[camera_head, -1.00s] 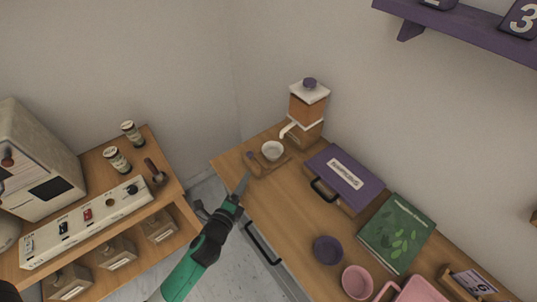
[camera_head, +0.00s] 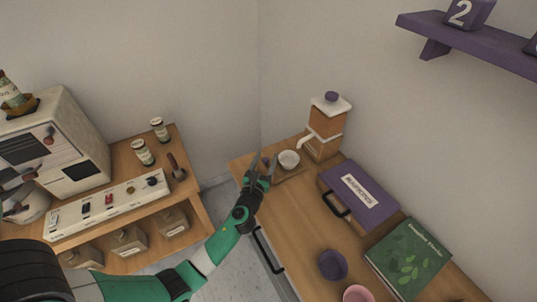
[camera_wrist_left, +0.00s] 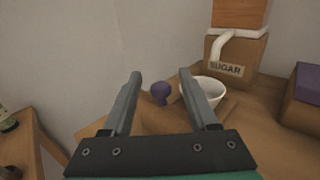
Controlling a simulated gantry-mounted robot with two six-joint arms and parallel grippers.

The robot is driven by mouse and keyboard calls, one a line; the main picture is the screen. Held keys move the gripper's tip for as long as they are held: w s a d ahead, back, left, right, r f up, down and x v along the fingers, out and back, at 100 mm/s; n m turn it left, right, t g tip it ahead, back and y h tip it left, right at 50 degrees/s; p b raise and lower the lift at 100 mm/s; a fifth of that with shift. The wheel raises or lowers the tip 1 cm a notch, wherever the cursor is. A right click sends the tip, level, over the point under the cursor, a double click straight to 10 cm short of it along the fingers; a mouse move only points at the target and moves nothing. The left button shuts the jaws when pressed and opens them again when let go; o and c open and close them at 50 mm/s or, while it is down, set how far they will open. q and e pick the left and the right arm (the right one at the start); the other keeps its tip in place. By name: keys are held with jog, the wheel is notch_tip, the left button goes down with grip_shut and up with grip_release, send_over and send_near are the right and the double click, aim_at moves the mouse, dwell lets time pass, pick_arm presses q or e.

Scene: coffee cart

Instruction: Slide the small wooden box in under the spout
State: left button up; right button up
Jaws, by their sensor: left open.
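My left gripper (camera_head: 264,159) is open and empty at the far end of the counter. In the left wrist view, its jaws (camera_wrist_left: 160,75) point towards a purple knob (camera_wrist_left: 161,93), with a gap still in front of it. The knob is on a low, small wooden box (camera_wrist_left: 229,106), partly hidden by the right finger. A white bowl (camera_head: 289,158) sits at the box; it also shows in the wrist view (camera_wrist_left: 207,90). The white spout (camera_head: 306,141) comes from the dispenser (camera_head: 326,125), labelled SUGAR, just behind the bowl. My right gripper is not in view.
A purple-lidded case (camera_head: 358,192) stands right of the dispenser. A green book (camera_head: 409,256), a purple bowl (camera_head: 332,264) and a pink cup (camera_head: 356,294) are nearer. A wooden shelf unit (camera_head: 190,190) stands left, across a gap. Bare counter (camera_head: 295,215) lies in front.

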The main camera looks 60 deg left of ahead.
pick_arm(q)
jog(key=shift+x, duration=1.5)
jog(key=shift+c, duration=0.2)
grip_shut()
jog(key=shift+b, duration=0.3)
